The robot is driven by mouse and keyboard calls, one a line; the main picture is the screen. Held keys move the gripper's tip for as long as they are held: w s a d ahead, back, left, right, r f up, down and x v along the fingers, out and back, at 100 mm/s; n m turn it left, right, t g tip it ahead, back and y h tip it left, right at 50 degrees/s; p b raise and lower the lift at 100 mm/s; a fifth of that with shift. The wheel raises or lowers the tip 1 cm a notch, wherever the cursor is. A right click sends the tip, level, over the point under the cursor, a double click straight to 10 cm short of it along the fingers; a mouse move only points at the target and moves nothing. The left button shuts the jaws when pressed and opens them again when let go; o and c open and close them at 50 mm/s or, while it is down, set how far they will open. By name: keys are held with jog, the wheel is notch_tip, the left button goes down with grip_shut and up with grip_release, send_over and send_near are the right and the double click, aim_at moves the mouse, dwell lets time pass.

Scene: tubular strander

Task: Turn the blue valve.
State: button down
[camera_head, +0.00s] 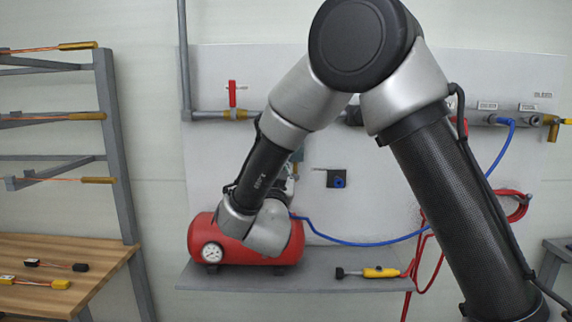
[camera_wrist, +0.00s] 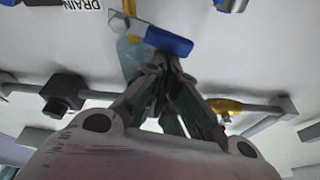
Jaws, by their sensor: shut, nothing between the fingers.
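The blue valve handle (camera_wrist: 168,40) shows in the upper middle of the wrist view. It lies aslant, with a bare metal end to its left. My gripper (camera_wrist: 158,70) points at it, with its fingertips drawn together and nothing held. The tips appear just below the handle in the picture; I cannot tell whether they touch it. In the head view my arm covers the blue valve handle and most of my gripper.
A red-handled valve (camera_head: 232,95) sits on the wall pipe. A red tank (camera_head: 236,236) with a gauge stands on the grey shelf (camera_head: 325,283), beside a yellow-handled tool (camera_head: 380,272). A blue hose (camera_head: 365,243) and red hoses (camera_head: 517,207) hang nearby. A wooden table (camera_head: 85,262) is at left.

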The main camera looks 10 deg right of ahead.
jog(key=shift+a+f+n+y, duration=0.45)
jog(key=shift+f+n+y, duration=0.15)
jog(key=shift+n, duration=0.6)
